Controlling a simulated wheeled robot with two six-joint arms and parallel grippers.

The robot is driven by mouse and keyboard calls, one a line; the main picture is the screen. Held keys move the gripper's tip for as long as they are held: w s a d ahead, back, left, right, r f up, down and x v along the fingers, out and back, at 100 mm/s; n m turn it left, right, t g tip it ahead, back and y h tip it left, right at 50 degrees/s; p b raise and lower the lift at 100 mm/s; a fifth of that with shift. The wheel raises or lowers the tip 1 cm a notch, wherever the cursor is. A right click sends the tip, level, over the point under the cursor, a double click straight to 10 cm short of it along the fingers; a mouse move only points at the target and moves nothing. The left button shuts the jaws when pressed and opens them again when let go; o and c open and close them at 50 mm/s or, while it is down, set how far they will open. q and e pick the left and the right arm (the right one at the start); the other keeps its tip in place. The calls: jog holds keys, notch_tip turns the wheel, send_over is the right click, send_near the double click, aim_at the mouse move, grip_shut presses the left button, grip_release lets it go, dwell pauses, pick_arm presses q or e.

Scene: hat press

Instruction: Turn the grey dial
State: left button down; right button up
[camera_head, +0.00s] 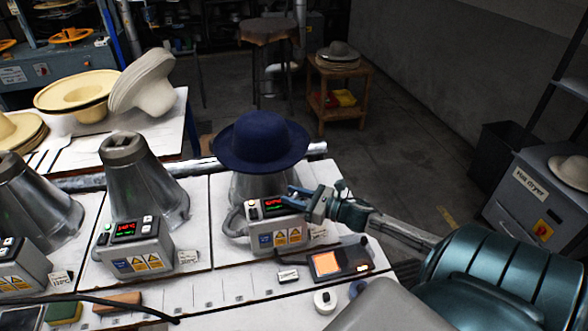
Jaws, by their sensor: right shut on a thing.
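A grey control box (279,229) with a red lit display (272,203) stands in front of the metal press cone under a dark blue felt hat (261,140). My right gripper (291,193) comes in from the right and is shut at the upper right of this box, beside the display. Its fingers cover the grey dial there, so the dial itself and its setting are hidden. My left gripper is not in view.
Two more metal cones with similar boxes (139,247) stand to the left. In front lie a small device with an orange screen (326,263), a white round piece (325,301) and a wooden block (118,302). Straw hats (75,92) sit on a table behind.

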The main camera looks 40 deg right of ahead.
jog(key=o, duration=1)
jog(key=shift+s+d, duration=0.1)
jog(key=shift+s, duration=0.05)
jog(key=shift+s+d, duration=0.2)
jog(key=shift+s, duration=0.35)
jog(key=p+v, duration=0.2)
jog(key=v, duration=0.7)
jog(key=shift+s+p, duration=0.2)
jog(key=shift+p, duration=0.2)
